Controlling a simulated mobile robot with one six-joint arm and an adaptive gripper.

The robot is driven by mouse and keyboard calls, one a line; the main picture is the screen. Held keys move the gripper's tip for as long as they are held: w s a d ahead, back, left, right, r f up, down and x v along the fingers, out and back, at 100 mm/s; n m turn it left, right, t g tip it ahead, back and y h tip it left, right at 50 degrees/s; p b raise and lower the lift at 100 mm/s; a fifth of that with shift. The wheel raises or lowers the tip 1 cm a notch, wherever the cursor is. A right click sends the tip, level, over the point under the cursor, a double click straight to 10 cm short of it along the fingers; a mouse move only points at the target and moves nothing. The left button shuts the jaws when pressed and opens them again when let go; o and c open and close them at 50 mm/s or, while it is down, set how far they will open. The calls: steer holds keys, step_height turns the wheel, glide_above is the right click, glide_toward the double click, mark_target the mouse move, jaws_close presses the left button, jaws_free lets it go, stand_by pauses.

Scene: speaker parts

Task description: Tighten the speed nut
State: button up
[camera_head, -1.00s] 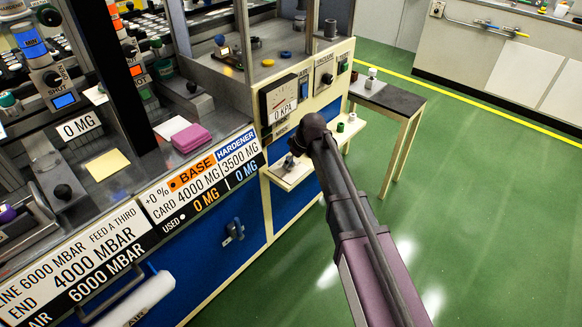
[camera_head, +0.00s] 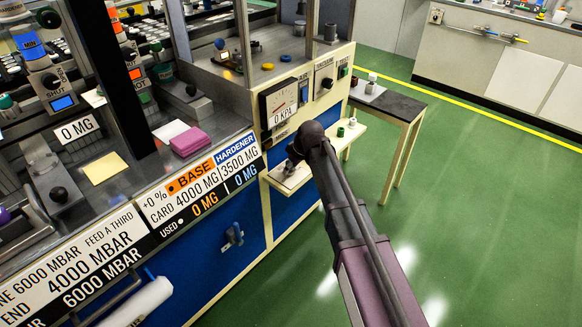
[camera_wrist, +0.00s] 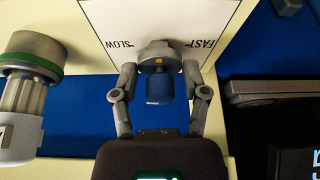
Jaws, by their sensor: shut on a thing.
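In the wrist view, the speed nut (camera_wrist: 159,56) is a round grey knob with a small orange mark on its rim and a blue cylindrical part (camera_wrist: 160,88) below it. It sits at a white plate (camera_wrist: 120,25) printed SLOW and FAST, which reads upside down. My gripper (camera_wrist: 160,76) has one finger on each side of the nut and is shut on it. In the head view, my arm's end is at the small cream shelf (camera_head: 283,184) on the machine's front; the arm hides most of the nut there.
In the wrist view, a metal cylinder with a green ring (camera_wrist: 34,62) stands close on the left. A dark box-like part (camera_wrist: 270,92) is on the right. In the head view, a gauge reading 0 KPA (camera_head: 283,103) is above the shelf, and a side table (camera_head: 395,104) stands beyond.

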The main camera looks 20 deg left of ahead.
steer(key=shift+m, duration=0.3)
steer(key=m, duration=0.2)
steer(key=m+t+h, duration=0.1)
steer(key=shift+s+a+m, duration=0.1)
steer(key=shift+s+m, duration=0.1)
steer(key=shift+m, duration=0.2)
steer(key=m+t+h, duration=0.1)
steer(key=m, duration=0.2)
steer(key=shift+a+t, duration=0.1)
steer(key=shift+t, duration=0.2)
steer(key=m, duration=0.2)
steer(key=m+h, duration=0.1)
steer(key=m, duration=0.1)
steer(key=shift+a+m+t+h, duration=0.15)
steer(key=shift+m+t+h, duration=0.15)
steer(key=shift+a+m+h, duration=0.1)
steer(key=shift+m+h, duration=0.5)
steer(key=shift+m, duration=1.1)
steer(key=o, duration=1.1)
steer(key=shift+o, duration=0.2)
